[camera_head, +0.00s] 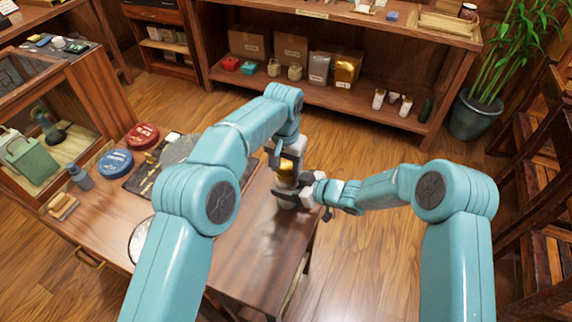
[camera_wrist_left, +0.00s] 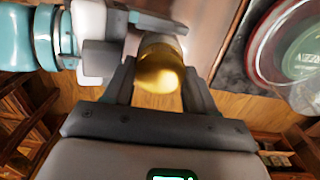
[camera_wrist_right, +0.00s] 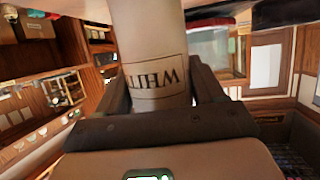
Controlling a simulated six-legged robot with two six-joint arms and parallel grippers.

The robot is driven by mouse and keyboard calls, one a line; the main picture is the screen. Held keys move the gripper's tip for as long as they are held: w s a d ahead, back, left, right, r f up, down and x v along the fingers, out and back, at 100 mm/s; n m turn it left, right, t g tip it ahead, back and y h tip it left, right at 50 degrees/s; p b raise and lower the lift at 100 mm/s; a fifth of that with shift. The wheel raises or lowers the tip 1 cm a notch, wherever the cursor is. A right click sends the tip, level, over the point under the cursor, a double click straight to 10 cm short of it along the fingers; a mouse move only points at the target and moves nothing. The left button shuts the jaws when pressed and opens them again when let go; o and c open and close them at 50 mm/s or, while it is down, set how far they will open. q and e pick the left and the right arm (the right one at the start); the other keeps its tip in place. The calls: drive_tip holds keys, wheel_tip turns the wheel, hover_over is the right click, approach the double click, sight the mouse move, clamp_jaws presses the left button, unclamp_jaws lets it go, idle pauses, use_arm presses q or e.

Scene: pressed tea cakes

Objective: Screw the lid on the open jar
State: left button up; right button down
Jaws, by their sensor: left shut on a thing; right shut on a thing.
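The pale jar (camera_head: 286,200) stands upright near the table's right edge. In the right wrist view its side (camera_wrist_right: 150,45) carries a label whose visible letters read "WHIT". My right gripper (camera_head: 292,191) is shut on the jar from the right side; its fingers flank the body. The gold lid (camera_head: 286,168) is right above the jar's mouth. My left gripper (camera_head: 284,160) is shut on the lid from above. In the left wrist view the lid (camera_wrist_left: 160,68) sits between both fingers. The jar's rim is hidden, so I cannot tell whether the lid touches it.
A red tin (camera_head: 142,136) and a blue tin (camera_head: 115,162) lie on the wooden table (camera_head: 260,255) at the left, near a dark tray (camera_head: 134,183) with small tools. A round glass-topped item (camera_head: 137,243) is partly behind my left arm. The table's front right is clear.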

use_arm(q)
drive_tip(key=m, duration=0.5)
drive_tip(key=shift+m, duration=0.3)
drive_tip(key=m, duration=0.2)
drive_tip(key=shift+m, duration=0.4)
drive_tip(key=m, duration=0.5)
drive_tip(key=shift+f, duration=0.1)
drive_tip(key=m, duration=0.2)
drive_tip(key=shift+m, duration=0.4)
drive_tip(key=m, duration=0.7)
drive_tip(key=shift+m, duration=0.4)
drive_tip(key=m, duration=0.4)
drive_tip(key=shift+m, duration=0.4)
drive_tip(key=m, duration=0.5)
drive_tip(key=shift+s, duration=0.1)
